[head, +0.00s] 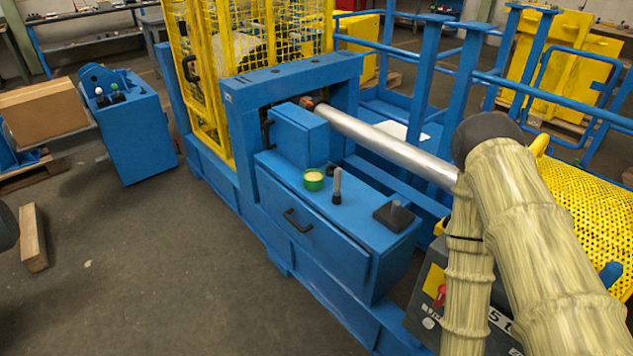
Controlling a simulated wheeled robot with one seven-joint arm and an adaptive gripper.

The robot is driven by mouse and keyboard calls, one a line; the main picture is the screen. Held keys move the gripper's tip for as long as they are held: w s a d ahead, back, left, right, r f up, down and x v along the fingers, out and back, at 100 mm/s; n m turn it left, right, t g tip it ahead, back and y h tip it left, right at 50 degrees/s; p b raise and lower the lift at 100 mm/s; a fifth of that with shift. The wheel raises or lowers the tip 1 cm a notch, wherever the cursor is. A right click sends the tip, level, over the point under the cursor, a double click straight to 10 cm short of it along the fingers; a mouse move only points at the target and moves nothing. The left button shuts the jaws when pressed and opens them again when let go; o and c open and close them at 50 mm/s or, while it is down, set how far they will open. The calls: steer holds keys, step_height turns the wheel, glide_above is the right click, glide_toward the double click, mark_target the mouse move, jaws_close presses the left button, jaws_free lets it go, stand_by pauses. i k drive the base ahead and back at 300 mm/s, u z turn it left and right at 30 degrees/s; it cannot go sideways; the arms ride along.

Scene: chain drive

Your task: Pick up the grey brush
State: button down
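A small upright grey thing with a rounded, lighter grey shaft and a darker lower end, which looks like the grey brush (337,186), stands on the blue top of the machine cabinet (280,163). Its bristles cannot be made out. Just left of it, apart from it, sits a round green tin (314,180) with a yellow top. To its right, near the cabinet's right end, is a dark flat block with a grey knob (393,215). My gripper does not show; only pale, sleeved links, probably of my arm, show at the right.
A blue box (300,135) and blue frame rise behind the cabinet top, with a long metal roller (385,143) beyond. Yellow mesh guards stand at left and right. A dark handle (297,220) juts from the cabinet front. The grey floor in front is mostly clear; a wooden beam (33,238) lies at left.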

mark_target(336, 200)
steer(key=u, duration=0.4)
steer(key=k, duration=0.55)
steer(key=u, duration=1.05)
steer(key=i, duration=0.9)
steer(key=z, duration=0.7)
